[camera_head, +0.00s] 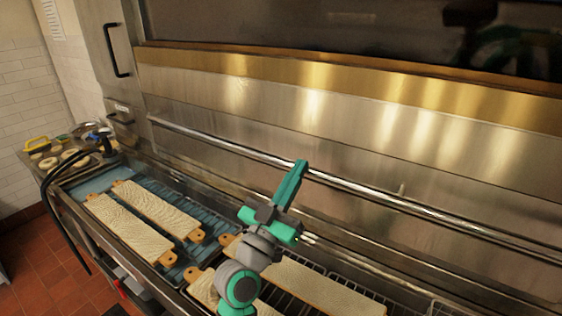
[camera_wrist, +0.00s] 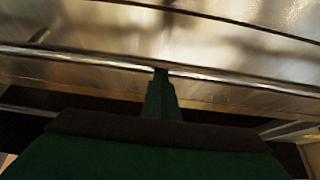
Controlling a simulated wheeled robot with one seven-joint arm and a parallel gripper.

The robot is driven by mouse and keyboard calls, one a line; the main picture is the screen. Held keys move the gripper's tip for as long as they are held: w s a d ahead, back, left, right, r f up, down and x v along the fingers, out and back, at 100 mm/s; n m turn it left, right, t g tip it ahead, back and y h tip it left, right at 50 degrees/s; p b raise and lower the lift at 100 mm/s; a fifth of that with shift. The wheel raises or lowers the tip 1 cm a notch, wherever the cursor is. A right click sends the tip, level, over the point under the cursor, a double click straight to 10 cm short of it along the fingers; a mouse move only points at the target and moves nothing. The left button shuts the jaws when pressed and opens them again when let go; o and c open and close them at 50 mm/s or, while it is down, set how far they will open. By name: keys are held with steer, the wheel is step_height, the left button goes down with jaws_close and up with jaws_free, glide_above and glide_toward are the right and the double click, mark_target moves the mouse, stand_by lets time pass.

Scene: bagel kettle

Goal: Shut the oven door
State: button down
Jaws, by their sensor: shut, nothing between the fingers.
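The oven front is a wide, shiny steel panel (camera_head: 330,135) with a brass-coloured strip along its top and a dark area above. A long horizontal metal bar (camera_head: 430,212) runs along the lower part of the panel. I cannot tell how far the door stands open. My gripper (camera_head: 301,167), green and dark grey, is shut and empty, its fingertips at the bar. In the wrist view, the fingertips (camera_wrist: 162,76) overlap the bar (camera_wrist: 75,56) near its middle. Whether they touch it is unclear.
Below the panel is a counter with several long pale boards (camera_head: 155,208), some on a blue surface (camera_head: 75,187) and some on a wire rack. Bagels (camera_head: 70,154) and a yellow-handled item (camera_head: 38,143) are at the far left. Red tile floor (camera_head: 35,255) lies lower left.

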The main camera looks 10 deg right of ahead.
steer(key=shift+w+f, duration=0.15)
steer(key=shift+f, duration=0.3)
steer(key=shift+r, duration=0.1)
